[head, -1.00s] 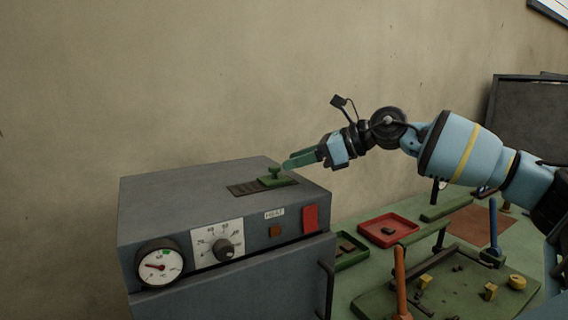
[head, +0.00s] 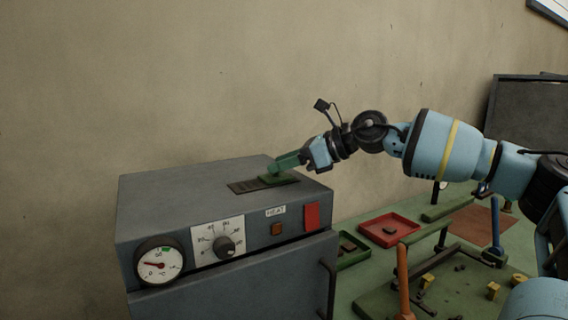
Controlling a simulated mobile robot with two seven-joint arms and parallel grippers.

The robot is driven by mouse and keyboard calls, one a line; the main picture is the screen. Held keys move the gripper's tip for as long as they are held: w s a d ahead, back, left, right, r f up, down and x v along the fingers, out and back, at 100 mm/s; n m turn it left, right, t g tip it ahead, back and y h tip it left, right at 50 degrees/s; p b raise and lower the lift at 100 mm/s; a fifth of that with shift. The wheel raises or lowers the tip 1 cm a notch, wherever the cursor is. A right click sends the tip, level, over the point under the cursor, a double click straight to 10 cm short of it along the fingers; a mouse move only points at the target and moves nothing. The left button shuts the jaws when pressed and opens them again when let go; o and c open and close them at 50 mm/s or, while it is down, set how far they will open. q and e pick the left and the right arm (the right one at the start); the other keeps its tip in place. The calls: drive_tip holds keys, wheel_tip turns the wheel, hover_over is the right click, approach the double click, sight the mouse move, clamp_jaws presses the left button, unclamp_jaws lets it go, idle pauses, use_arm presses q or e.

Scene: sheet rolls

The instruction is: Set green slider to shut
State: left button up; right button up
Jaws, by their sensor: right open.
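The green slider (head: 280,180) sits on top of the grey heater box (head: 160,196), at the right end of a dark slotted vent (head: 247,187). Several slots of the vent lie uncovered to the left of the slider plate. My right gripper (head: 274,170) is open, with its green fingers at the slider's knob. The fingers hide the knob, and I cannot tell whether they touch it. My left gripper is not in view.
The box front carries a round gauge (head: 158,262), a dial (head: 224,245), a small brown button (head: 277,229) and a red switch (head: 311,215). To the right, a green bench holds a red tray (head: 389,231), an orange post (head: 403,280) and small yellow parts.

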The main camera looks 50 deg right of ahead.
clamp_jaws()
idle(0.3)
